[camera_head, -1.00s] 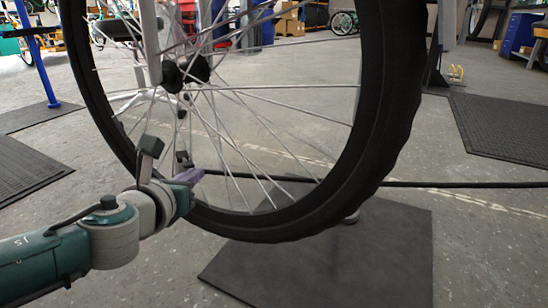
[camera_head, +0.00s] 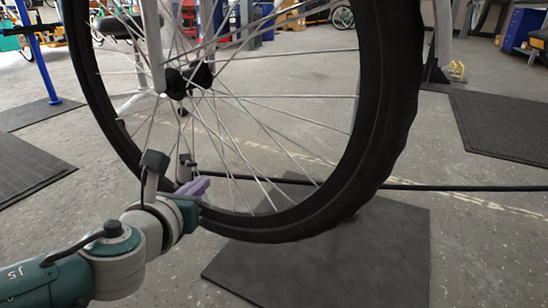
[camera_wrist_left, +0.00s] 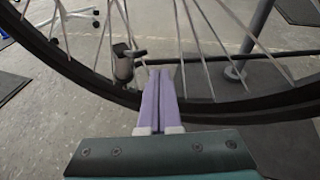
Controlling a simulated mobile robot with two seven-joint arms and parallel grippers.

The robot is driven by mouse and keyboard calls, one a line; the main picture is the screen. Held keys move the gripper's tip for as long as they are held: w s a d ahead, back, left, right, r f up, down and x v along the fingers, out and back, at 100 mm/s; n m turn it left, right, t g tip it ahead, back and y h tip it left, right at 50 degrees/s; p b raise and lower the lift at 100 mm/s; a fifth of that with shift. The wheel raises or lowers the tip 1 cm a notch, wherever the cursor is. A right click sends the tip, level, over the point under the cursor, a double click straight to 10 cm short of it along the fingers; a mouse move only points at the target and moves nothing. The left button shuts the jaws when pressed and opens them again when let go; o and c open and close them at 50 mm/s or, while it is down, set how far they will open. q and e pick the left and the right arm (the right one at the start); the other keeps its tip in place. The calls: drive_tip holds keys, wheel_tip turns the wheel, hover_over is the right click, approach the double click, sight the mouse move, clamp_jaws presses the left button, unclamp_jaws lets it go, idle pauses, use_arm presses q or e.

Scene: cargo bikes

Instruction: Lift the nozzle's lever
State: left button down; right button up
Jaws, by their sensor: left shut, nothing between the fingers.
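The nozzle (camera_head: 186,167) is a small dark grey fitting on the inner side of the wheel's rim. It shows larger in the left wrist view (camera_wrist_left: 122,67), where its short black lever (camera_wrist_left: 139,53) sticks out to the right near its top. My left gripper (camera_head: 202,184) has purple fingers pressed together with nothing between them. In the left wrist view the fingertips (camera_wrist_left: 158,71) are just right of the nozzle and below the lever, and I see no clear contact. The head view shows the lever too small to make out. My right gripper is out of view.
The bicycle wheel (camera_head: 385,130) with thin spokes stands close in front of me. A black hose (camera_head: 460,187) runs off to the right behind it. A dark mat (camera_head: 330,260) lies below. Open floor (camera_head: 480,250) is at the right.

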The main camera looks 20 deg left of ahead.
use_arm(q)
drive_tip(key=s+d, duration=0.3)
drive_tip(key=d, duration=0.1)
drive_tip(key=shift+s+d+f+p, duration=0.1)
drive_tip(key=shift+s+f+p, duration=0.2)
idle(0.4)
